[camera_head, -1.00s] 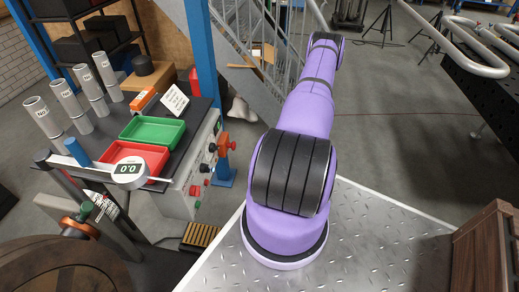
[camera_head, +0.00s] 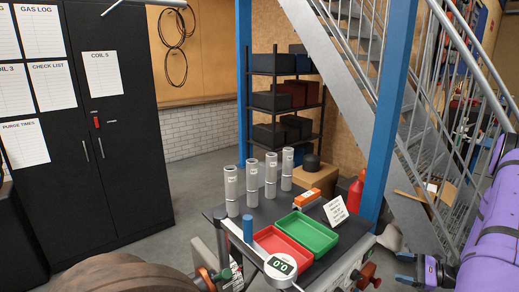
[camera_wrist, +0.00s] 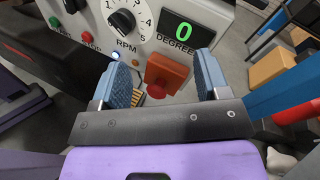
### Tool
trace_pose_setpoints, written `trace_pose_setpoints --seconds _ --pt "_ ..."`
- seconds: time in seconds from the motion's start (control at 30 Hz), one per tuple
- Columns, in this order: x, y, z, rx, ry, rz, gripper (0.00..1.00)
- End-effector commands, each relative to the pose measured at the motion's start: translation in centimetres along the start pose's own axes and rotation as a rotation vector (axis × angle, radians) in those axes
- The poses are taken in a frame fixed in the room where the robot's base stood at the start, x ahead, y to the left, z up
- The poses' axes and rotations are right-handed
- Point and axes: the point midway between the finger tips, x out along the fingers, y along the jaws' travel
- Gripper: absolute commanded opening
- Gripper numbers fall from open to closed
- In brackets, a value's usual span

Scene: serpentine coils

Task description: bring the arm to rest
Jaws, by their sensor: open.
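My gripper (camera_wrist: 162,64) is open in the wrist view, its two blue-grey pads spread wide with nothing held between them. An orange-red block-shaped handle (camera_wrist: 166,72) on a control panel shows in the gap, beyond the pads. I cannot tell its exact distance from them. My purple arm (camera_head: 485,245) shows along the right edge of the head view, partly cut off by the frame.
The control panel (camera_wrist: 150,48) has an RPM dial (camera_wrist: 122,21) and a green display (camera_wrist: 182,31) reading 0. In the head view, a bench carries a red tray (camera_head: 268,238), a green tray (camera_head: 318,236), several grey cylinders and a round gauge (camera_head: 281,266). Stairs (camera_head: 370,95) rise behind.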

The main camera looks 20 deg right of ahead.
Motion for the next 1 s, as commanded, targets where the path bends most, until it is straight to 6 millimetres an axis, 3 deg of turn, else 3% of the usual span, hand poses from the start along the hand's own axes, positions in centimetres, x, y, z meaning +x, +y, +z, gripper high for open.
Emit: trace_pose_setpoints --seconds 0.03,0.2,0.43,0.67,1.0 --pt "1.0 -1.0 1.9 -0.032 0.001 0.058 0.69" --pt "3.7 -3.0 7.6 -0.127 0.012 0.24 0.69" --pt "7.2 -4.2 15.3 -0.27 0.039 0.473 0.69" --pt "10.1 -3.8 22.9 -0.43 0.078 0.689 0.69" --pt "12.8 -1.3 33.1 -0.703 0.157 0.964 0.69"
